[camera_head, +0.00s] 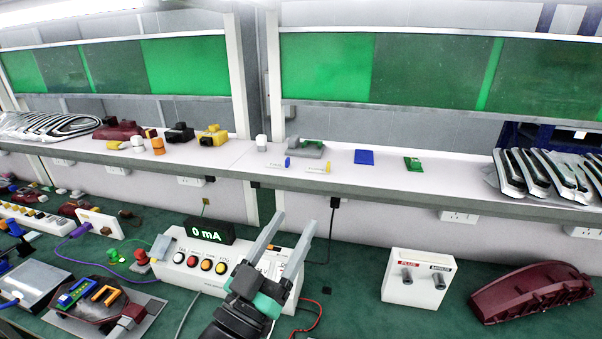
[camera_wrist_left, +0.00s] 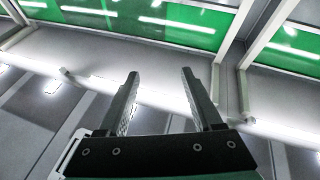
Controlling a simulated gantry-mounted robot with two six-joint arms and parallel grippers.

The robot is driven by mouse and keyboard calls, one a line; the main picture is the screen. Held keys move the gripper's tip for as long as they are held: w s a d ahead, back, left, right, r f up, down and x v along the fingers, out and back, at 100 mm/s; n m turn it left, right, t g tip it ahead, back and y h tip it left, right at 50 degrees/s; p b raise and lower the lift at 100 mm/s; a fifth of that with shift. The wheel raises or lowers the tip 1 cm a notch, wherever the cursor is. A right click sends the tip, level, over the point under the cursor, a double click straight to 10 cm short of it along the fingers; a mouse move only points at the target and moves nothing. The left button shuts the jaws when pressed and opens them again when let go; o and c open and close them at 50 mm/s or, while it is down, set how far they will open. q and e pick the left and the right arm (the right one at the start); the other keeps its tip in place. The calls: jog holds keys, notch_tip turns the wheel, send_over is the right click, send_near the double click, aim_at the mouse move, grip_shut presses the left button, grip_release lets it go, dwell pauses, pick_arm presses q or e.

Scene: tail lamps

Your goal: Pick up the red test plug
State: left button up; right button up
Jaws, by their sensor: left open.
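A small red plug-like piece (camera_head: 141,257) lies on the green bench at the left, beside a green one (camera_head: 113,256); it is too small to be sure that it is the red test plug. My left gripper (camera_head: 293,221) is in front of the grey control box, well right of the red piece, with its fingers pointing up toward the shelf. The left wrist view also shows the left gripper (camera_wrist_left: 160,73), open with nothing between its fingers. The red piece is not visible in that view. My right gripper is not in view.
The control box (camera_head: 205,277) carries coloured buttons and a "0 mA" display (camera_head: 206,232). A white box marked PLUS (camera_head: 417,279) with two dark sockets and a dark red lamp housing (camera_head: 530,292) stand at right. A shelf (camera_head: 330,178) runs behind. Cables lie at left.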

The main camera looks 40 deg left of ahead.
pick_arm(q)
jog(key=s+d+r+m+t+h, duration=0.1)
jog(key=s+d+r+t+h, duration=0.1)
jog(key=r, duration=0.6)
jog(key=s+d+r+m+t+h, duration=0.1)
jog(key=d+r, duration=0.3)
jog(key=r, duration=0.4)
jog(key=shift+s+d+m+t+h, duration=0.25)
jog(key=shift+s+m+t+h, duration=0.15)
jog(key=shift+t+h, duration=0.1)
jog(key=s+d+r+h, duration=0.1)
jog(key=r, duration=0.1)
jog(key=s+d+r+m+t+h, duration=0.1)
jog(key=r, duration=0.1)
jog(key=s+r+m+h, duration=0.1)
jog(key=r, duration=0.1)
jog(key=shift+s+d+t, duration=0.3)
jog(key=shift+d, duration=0.1)
jog(key=shift+o, duration=0.4)
